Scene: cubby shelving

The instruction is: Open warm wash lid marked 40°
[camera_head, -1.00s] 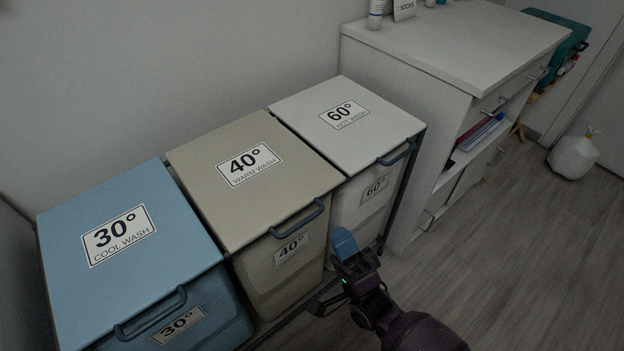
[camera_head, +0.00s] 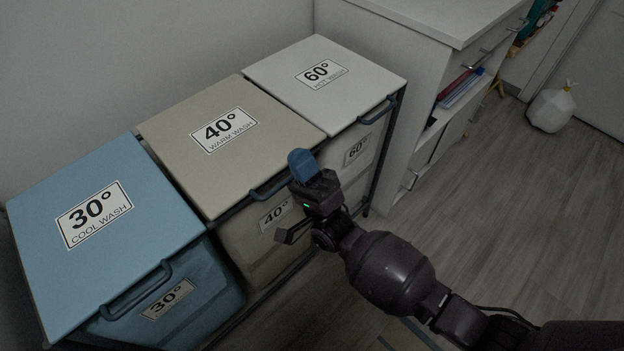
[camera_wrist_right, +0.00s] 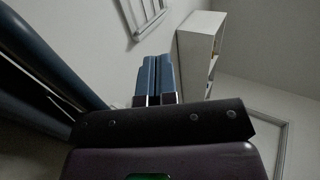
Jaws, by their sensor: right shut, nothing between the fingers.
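The beige lid (camera_head: 232,165) with the label "40° WARM WASH" lies flat and closed on its beige bin (camera_head: 245,235), between the blue and white lids. Its dark blue bar handle (camera_head: 268,188) is on the front edge, partly hidden behind my right gripper (camera_head: 301,164). That gripper is at the handle's right end in the head view, its blue fingers pointing up. In the right wrist view its two fingers (camera_wrist_right: 156,78) are together with nothing between them. I cannot tell whether they touch the handle. My left gripper is in neither view.
A blue 30° lid (camera_head: 105,235) is on the left and a white 60° lid (camera_head: 320,85) on the right, both closed, with similar handles. A white cabinet (camera_head: 405,60) stands right of the bins.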

